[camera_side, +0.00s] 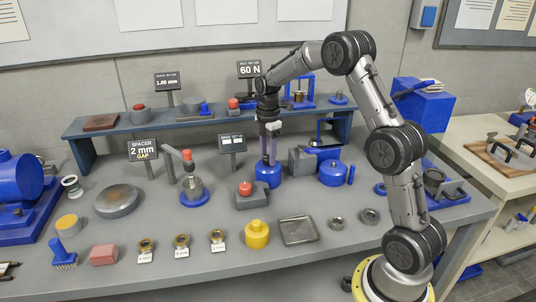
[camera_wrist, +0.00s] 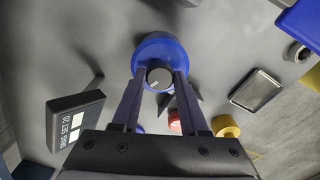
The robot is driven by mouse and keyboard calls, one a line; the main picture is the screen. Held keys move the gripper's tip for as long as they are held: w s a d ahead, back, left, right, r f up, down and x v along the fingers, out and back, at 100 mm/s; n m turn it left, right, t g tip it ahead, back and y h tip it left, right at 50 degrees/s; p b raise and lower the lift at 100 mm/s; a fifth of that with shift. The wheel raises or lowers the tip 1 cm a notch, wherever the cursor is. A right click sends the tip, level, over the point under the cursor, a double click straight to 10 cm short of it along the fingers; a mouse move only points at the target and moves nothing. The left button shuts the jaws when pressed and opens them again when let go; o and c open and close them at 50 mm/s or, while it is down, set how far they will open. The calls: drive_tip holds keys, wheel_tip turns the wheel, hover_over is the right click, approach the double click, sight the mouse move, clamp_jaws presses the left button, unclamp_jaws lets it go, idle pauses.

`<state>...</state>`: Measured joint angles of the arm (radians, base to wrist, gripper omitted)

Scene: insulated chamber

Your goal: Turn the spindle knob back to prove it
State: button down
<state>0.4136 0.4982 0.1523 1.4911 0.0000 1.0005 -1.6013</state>
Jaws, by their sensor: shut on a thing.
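The spindle knob (camera_wrist: 159,78) is a small round grey cap with a white pointer line, seen from above in the wrist view. It sits at the middle of a round blue base (camera_wrist: 160,45). In the side view the blue base (camera_side: 268,178) stands on the bench below my arm, and the knob is hidden there. My gripper (camera_side: 268,158) points straight down over it. In the wrist view its two dark fingers stand on the left and right sides of the knob and are shut on it. The white line tilts up to the right.
A small sign (camera_side: 232,144) stands left of my gripper, with DRAG SET lettering in the wrist view. A red-knobbed grey block (camera_side: 251,200), yellow cylinder (camera_side: 257,235) and metal tray (camera_side: 299,230) lie in front. A grey block (camera_side: 300,160) and blue pot (camera_side: 332,173) stand close on the right.

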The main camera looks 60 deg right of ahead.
drive_tip(key=m, duration=0.7)
drive_tip(key=shift+r, duration=0.1)
drive_tip(key=m, duration=1.6)
drive_tip(key=shift+m, duration=0.3)
drive_tip(key=m, duration=0.3)
drive_tip(key=shift+m, duration=2.4)
